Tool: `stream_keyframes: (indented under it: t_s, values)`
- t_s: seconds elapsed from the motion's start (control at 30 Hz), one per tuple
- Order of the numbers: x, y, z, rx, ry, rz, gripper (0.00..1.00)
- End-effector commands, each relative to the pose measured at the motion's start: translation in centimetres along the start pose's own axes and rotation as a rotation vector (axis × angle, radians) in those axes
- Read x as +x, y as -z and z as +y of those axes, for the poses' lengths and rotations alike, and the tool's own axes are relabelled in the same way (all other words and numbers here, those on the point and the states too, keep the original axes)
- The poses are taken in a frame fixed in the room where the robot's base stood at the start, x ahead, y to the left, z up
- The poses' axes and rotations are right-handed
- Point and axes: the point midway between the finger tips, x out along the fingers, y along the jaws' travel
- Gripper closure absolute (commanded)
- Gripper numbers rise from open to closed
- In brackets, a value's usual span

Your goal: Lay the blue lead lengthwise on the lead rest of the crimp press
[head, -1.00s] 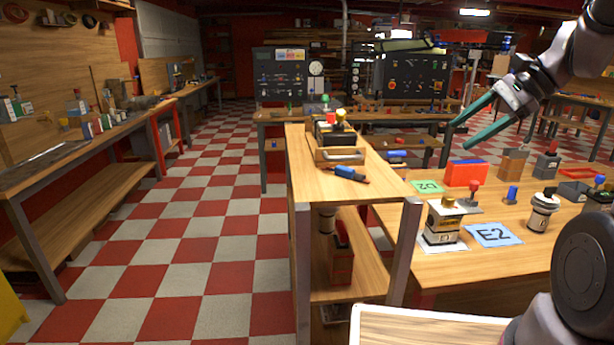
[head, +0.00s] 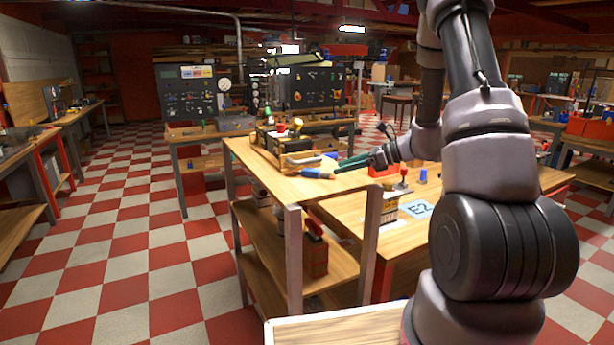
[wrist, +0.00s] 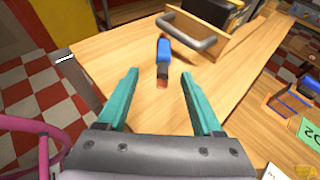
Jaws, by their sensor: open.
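The blue lead (head: 315,173) lies on the top of the tall wooden stand, in front of a wooden tray. In the wrist view the lead (wrist: 163,62) has a blue middle, a dark far end and an orange-red near end. My gripper (head: 352,164) has teal fingers, open and empty, just right of the lead in the head view. In the wrist view my gripper (wrist: 158,74) has its fingertips either side of the lead's near part, not touching it. A device with a red knob (head: 403,171) stands on the lower bench; I cannot tell whether it is the crimp press.
The wooden tray (wrist: 207,46) with a grey handle stands close beyond the lead. The stand's top (wrist: 108,58) is otherwise clear around the lead. A blue E2 card (head: 418,209) and a red box (head: 385,170) are on the lower bench. My arm hides much of that bench.

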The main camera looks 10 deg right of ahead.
Motion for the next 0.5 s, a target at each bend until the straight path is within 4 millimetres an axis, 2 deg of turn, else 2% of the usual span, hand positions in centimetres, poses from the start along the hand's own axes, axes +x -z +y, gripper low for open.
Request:
stream_keyframes:
  t_s: [0.1,0.27,0.5]
  values:
    - [1.6,0.0,0.1,-0.001,-0.003,0.001,0.32]
    - [2.7,0.0,0.0,-0.001,-0.002,0.001,0.32]
    - [6.2,0.1,-0.4,-0.001,-0.005,0.002,0.32]
